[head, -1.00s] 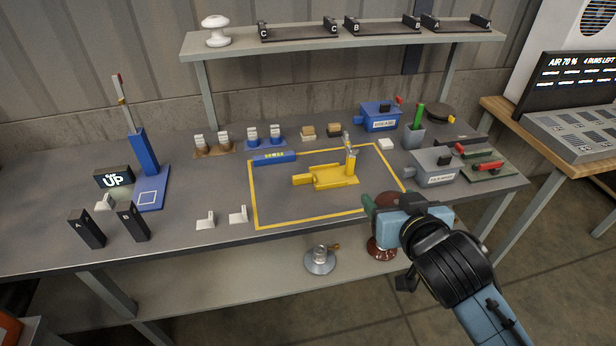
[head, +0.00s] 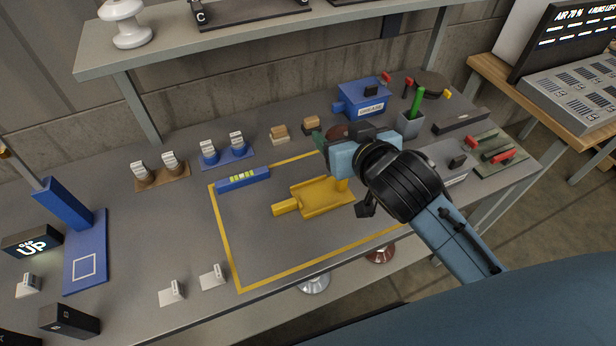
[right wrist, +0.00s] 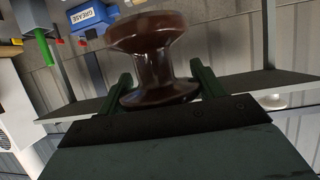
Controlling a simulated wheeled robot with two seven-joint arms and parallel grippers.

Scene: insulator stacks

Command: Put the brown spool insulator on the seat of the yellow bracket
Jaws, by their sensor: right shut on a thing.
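My right gripper (head: 322,142) is shut on the brown spool insulator, which shows dark and glossy between the green fingers in the right wrist view (right wrist: 152,50). In the head view only a brown part of the insulator (head: 338,131) shows behind the gripper. The yellow bracket (head: 318,198) lies on the bench inside a yellow outline. The gripper and insulator appear beyond and above the bracket's right end, apart from its flat seat. My left gripper is not in view.
A blue level (head: 243,179) lies at the outline's left edge. A blue grease box (head: 361,98) and a grey cup (head: 410,124) stand behind. Another brown insulator (head: 380,253) is on the lower shelf. An upper shelf (head: 170,50) overhangs the back.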

